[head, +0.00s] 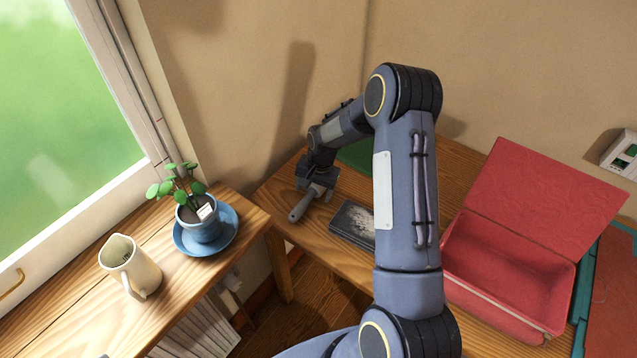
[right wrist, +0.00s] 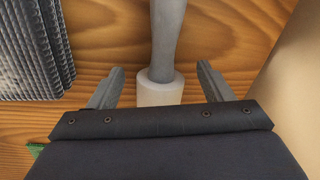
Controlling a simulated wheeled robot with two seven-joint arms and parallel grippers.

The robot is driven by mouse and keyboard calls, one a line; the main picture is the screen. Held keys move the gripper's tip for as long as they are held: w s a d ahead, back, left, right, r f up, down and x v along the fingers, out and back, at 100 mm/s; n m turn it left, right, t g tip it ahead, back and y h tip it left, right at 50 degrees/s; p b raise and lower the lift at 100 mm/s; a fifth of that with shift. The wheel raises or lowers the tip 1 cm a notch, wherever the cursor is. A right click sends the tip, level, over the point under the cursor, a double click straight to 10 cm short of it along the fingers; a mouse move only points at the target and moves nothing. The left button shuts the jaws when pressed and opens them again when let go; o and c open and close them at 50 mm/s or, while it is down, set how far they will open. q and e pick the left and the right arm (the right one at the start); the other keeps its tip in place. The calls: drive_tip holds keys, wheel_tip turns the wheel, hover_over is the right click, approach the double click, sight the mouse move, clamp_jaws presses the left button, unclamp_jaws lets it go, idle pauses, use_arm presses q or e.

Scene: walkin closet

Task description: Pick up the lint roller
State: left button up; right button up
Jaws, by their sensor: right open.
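The lint roller has a grey handle (head: 301,206) that lies on the wooden table in the head view, partly hidden by my right gripper (head: 317,186). In the right wrist view its grey handle (right wrist: 167,38) runs up from a pale roller end (right wrist: 159,90). My right gripper (right wrist: 160,85) is open, with one finger on each side of the pale end and visible gaps to both. My left gripper is not in view.
A dark ridged slab (head: 355,221) lies right of the roller. An open red box (head: 508,273) stands farther right. A potted plant on a blue saucer (head: 228,238) and a cream jug (head: 131,267) stand on the left ledge. The wall is close behind.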

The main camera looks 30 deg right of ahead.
sight(312, 189)
drive_tip(key=shift+c, duration=0.4)
drive_tip(key=c, duration=1)
drive_tip(key=shift+c, duration=0.2)
drive_tip(key=shift+r, duration=0.2)
drive_tip(key=shift+r, duration=0.25)
wheel_tip(312, 189, up, 2)
drive_tip(key=shift+r+b, duration=0.25)
drive_tip(key=shift+b, duration=0.1)
drive_tip(key=s+a+r+b, duration=0.1)
drive_tip(key=s+r, duration=0.4)
drive_tip(key=s, duration=0.2)
drive_tip(key=s+r+b, duration=0.2)
drive_tip(key=s+r, duration=0.2)
drive_tip(key=s, duration=0.3)
drive_tip(key=shift+a+r, duration=0.35)
drive_tip(key=shift+a, duration=0.05)
